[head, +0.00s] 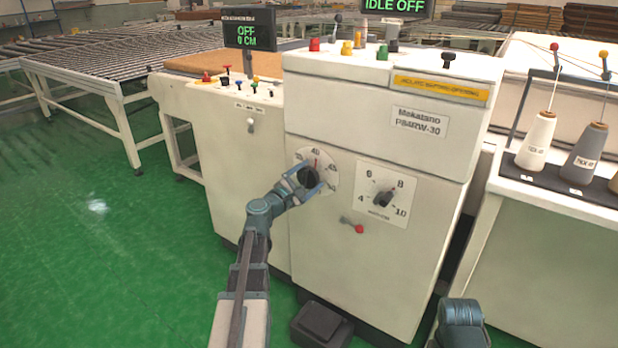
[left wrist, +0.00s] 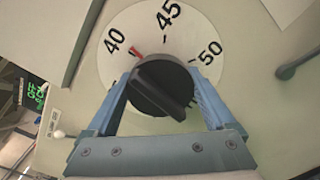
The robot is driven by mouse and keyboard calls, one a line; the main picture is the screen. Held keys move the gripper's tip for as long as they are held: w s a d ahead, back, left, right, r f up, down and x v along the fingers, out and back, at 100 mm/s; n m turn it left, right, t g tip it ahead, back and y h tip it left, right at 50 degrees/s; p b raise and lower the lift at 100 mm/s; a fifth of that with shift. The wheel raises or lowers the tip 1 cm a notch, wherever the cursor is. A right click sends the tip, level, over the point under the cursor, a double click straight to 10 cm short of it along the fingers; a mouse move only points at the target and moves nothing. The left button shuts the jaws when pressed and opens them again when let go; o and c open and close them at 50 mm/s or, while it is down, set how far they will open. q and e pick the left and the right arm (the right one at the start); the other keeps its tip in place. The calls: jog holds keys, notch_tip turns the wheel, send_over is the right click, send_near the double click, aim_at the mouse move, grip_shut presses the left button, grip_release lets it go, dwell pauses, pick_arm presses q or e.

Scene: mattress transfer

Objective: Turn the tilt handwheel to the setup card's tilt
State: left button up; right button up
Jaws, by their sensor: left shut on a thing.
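The tilt handwheel is a black knob (head: 308,178) on a round white dial (head: 330,164) on the machine front. In the left wrist view the black knob (left wrist: 160,88) sits in front of the dial (left wrist: 185,35), which shows 40, 45 and 50. A red mark (left wrist: 136,54) on the dial lies between 40 and 45, closer to 40. My left gripper (head: 313,177) is shut on the knob, with one blue-grey finger on each side of it. I cannot make out a setup card. My right gripper does not show; only a dark part of mine is at the bottom right.
Right of the dial is a second knob (head: 384,198) on a 4-to-10 scale. A red-tipped lever (head: 358,228) sits below. Displays read "OFF 0 CM" (head: 247,35) and "IDLE OFF" (head: 394,6). Thread cones (head: 536,141) stand at right. Green floor is clear at left.

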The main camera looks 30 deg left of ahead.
pick_arm(q)
jog(key=m, duration=0.5)
jog(key=shift+m, duration=0.3)
jog(key=shift+f+m, duration=0.1)
jog(key=shift+m, duration=2.1)
jog(key=o, duration=1.1)
jog(key=shift+s, duration=0.1)
jog(key=s, duration=0.9)
jog(key=s+a, duration=0.1)
jog(key=s, duration=0.3)
jog(key=shift+s, duration=0.35)
